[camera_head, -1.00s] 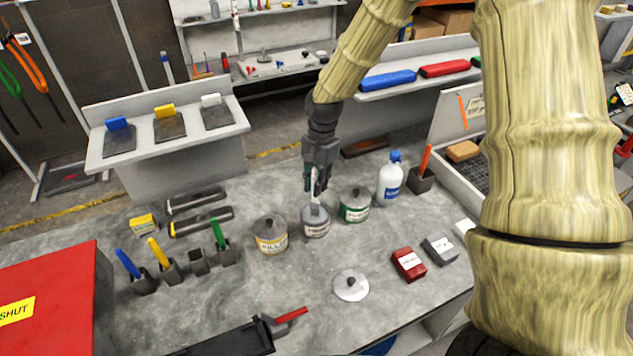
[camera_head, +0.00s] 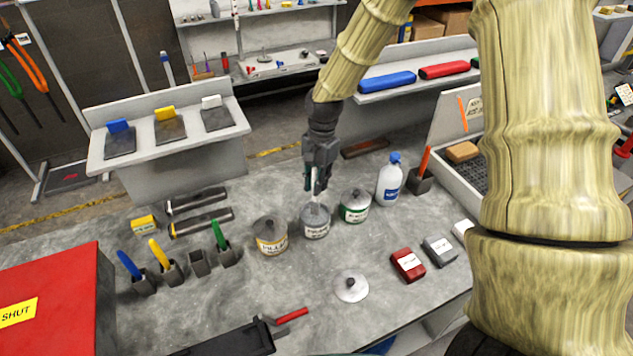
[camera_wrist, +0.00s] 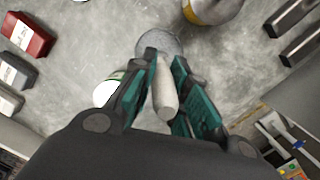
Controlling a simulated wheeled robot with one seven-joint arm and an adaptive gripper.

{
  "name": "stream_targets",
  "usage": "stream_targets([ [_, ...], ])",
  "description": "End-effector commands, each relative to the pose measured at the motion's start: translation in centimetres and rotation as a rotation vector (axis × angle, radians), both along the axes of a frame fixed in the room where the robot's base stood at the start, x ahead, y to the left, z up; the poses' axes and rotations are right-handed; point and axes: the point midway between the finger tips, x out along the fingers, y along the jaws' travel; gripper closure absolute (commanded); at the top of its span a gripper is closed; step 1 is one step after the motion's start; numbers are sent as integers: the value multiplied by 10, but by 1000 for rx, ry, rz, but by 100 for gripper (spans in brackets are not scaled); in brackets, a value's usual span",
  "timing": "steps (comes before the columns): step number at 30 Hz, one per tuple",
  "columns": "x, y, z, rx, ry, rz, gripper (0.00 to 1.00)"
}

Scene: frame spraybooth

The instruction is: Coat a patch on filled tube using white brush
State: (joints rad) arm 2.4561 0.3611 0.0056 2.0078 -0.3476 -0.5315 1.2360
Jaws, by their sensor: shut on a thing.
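My gripper (camera_head: 317,178) is shut on the white brush (camera_head: 315,186), above the middle grey can (camera_head: 316,225). The brush's lower end is at the can's mouth; how far it reaches inside is hidden. In the wrist view the pale brush handle (camera_wrist: 166,92) stands between the green-padded fingers of my gripper (camera_wrist: 164,85), with the can (camera_wrist: 160,42) beyond it. Two dark tubes lie side by side at the left of the bench: a plain one (camera_head: 196,201) behind, and one with yellow at its end (camera_head: 202,222) in front. I cannot tell which is filled.
A yellow-labelled can (camera_head: 271,238) and a green-labelled can (camera_head: 354,207) flank the grey can. A loose lid (camera_head: 351,287) lies in front. A white bottle (camera_head: 390,182) stands right. Brush holders (camera_head: 198,262) and a red box (camera_head: 55,300) are left. Bench between tubes and cans is clear.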

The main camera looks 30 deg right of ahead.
Motion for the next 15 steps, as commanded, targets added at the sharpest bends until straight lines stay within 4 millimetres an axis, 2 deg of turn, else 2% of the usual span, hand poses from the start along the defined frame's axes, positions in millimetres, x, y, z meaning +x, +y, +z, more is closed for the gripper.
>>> stream_targets([
  [1,0,0,7,-1,0,0,100],
  [15,0,0,35,0,-1,-1,100],
])
